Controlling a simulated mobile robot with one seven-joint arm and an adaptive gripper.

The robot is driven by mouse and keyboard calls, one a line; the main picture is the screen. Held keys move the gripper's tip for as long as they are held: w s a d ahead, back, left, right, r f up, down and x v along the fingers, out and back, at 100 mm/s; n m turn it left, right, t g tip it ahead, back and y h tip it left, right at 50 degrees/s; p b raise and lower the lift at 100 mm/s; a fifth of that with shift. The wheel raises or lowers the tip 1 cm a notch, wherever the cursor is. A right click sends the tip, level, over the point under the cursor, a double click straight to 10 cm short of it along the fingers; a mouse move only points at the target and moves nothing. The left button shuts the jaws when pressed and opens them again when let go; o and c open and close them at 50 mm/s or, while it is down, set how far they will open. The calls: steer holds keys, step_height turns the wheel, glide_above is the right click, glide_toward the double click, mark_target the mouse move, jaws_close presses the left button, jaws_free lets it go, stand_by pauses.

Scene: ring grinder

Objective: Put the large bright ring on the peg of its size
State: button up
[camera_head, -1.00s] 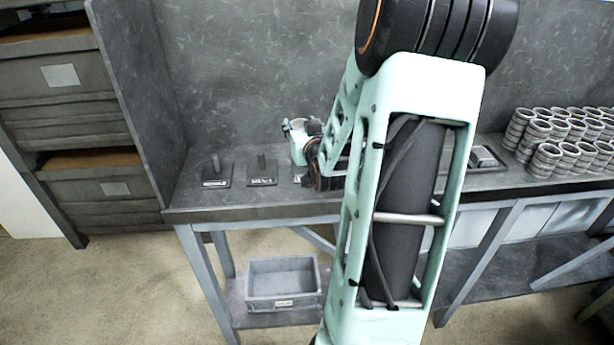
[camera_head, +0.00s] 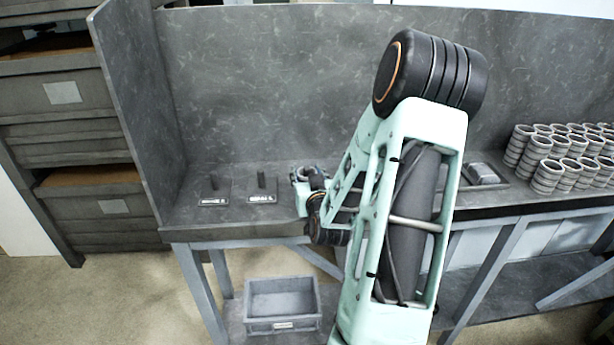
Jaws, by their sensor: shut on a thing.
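Two dark upright pegs on square labelled plates stand on the left part of the grey bench: a left peg (camera_head: 214,183) and a second peg (camera_head: 262,181). Their label text is too small to read surely. My gripper (camera_head: 299,175) is just right of the second peg, low over the bench and partly hidden by my arm. It is shut on what looks like a pale, bright ring (camera_head: 298,171), only partly visible. I cannot tell whether the ring touches a peg.
Stacks of grey rings (camera_head: 560,160) stand at the bench's right. A back wall and left side panel (camera_head: 130,100) bound the bench. A grey bin (camera_head: 283,304) is on the shelf below.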

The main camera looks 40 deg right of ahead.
steer(key=shift+f, duration=0.2)
steer(key=shift+f, duration=0.1)
steer(key=shift+f+b, duration=0.15)
steer(key=shift+b, duration=0.15)
steer(key=o, duration=1.3)
